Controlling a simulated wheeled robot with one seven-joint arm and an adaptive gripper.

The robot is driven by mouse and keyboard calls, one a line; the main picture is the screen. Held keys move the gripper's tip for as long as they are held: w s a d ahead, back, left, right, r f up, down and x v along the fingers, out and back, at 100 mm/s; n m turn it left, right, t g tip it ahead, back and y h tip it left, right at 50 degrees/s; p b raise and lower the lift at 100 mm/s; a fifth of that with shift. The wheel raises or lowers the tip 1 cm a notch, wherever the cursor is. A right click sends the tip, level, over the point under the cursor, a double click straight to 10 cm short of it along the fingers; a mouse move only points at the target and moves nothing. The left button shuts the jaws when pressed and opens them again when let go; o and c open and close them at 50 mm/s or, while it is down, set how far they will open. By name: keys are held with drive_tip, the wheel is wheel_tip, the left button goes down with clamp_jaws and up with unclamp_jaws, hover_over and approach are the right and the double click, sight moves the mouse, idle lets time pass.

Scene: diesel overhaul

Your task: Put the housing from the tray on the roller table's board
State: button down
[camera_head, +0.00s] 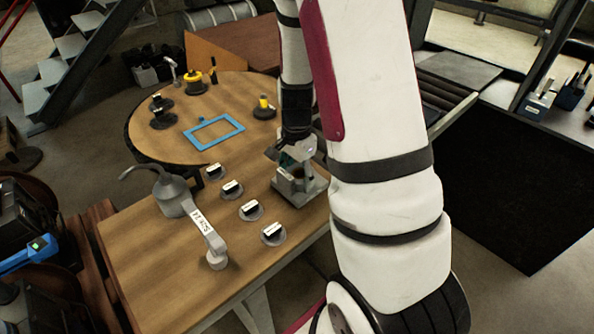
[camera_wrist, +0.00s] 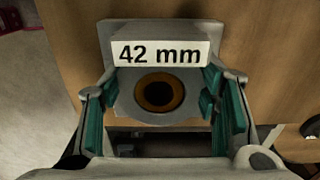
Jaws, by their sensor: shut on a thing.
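The housing is a grey block with a round bore lined in orange-brown. The roller table (camera_head: 437,100) stands behind my arm, with a flat grey board (camera_head: 462,68).
Several labelled discs (camera_head: 250,211) stand on the wooden table (camera_head: 150,260), near an oil can (camera_head: 172,196) and a grey lever (camera_head: 208,235). A blue frame (camera_head: 214,131) lies on the round table part (camera_head: 160,95). My arm hides part of the roller table.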

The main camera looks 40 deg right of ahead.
drive_tip(key=shift+f, duration=0.1)
drive_tip(key=c, duration=0.6)
unclamp_jaws()
wheel_tip(320, 180, up, 12)
drive_tip(key=f, duration=0.1)
drive_tip(key=s+a+r+n+t, duration=0.2)
drive_tip(key=s+a+r+n, duration=0.3)
drive_tip(key=a+r+n, duration=0.45)
drive_tip(key=s+a+r+n+t, duration=0.1)
drive_tip(key=s+a+r+n, duration=0.1)
drive_tip(key=s, duration=0.1)
drive_tip(key=s+a+r+n+t, duration=0.1)
drive_tip(key=s+a+r+n, duration=0.1)
drive_tip(key=s+a+n, duration=0.1)
drive_tip(key=s+a+r+n, duration=0.2)
drive_tip(key=s+n, duration=0.1)
drive_tip(key=s, duration=0.2)
drive_tip(key=shift+a+r+t, duration=0.1)
drive_tip(key=shift+a+t, duration=0.1)
drive_tip(key=shift+t, duration=0.2)
